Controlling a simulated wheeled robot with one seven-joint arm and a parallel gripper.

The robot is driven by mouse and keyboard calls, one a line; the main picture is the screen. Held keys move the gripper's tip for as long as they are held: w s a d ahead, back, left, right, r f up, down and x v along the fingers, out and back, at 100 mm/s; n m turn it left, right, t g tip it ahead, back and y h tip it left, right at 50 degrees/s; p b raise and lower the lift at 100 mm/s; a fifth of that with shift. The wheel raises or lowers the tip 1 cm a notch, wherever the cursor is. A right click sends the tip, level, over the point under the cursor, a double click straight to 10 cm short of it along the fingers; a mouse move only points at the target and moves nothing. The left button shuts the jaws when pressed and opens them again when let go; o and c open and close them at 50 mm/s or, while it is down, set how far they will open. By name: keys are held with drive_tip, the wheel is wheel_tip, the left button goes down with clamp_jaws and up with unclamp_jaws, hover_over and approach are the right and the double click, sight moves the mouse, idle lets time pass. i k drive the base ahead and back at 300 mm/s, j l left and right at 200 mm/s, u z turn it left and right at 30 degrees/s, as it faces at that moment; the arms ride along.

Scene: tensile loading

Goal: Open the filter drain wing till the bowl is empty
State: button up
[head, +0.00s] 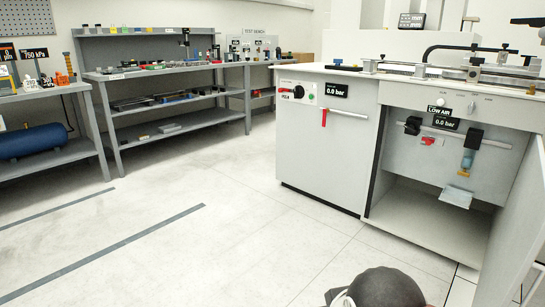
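The filter (473,140) hangs on a grey pipe inside the open cabinet at the right of the head view. It has a black head and a small bluish bowl (467,158) below it. A small yellowish piece at the bottom of the bowl looks like the drain wing (463,173); its setting is too small to tell. How much liquid the bowl holds cannot be told. A pale tray (456,196) sits below the bowl. My gripper is not in view; a dark rounded part at the bottom edge seems to be mine.
The cabinet door (518,240) stands open on the right. A red-handled valve (428,141) and a "LOW AIR 0.0 bar" display (444,123) are on the pipe's left part. The white bench (325,150) adjoins on the left. Open floor (220,230) lies left and in front.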

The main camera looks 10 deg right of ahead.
sight(463, 173)
drive_tip(key=i+z, duration=0.2)
drive_tip(key=i, duration=0.4)
drive_tip(key=i+j+z, duration=0.25)
drive_tip(key=i, duration=0.35)
drive_tip(key=i+l+z, duration=0.15)
drive_tip(key=i+z, duration=1.1)
drive_tip(key=i+l+z, duration=0.1)
drive_tip(key=i, duration=0.65)
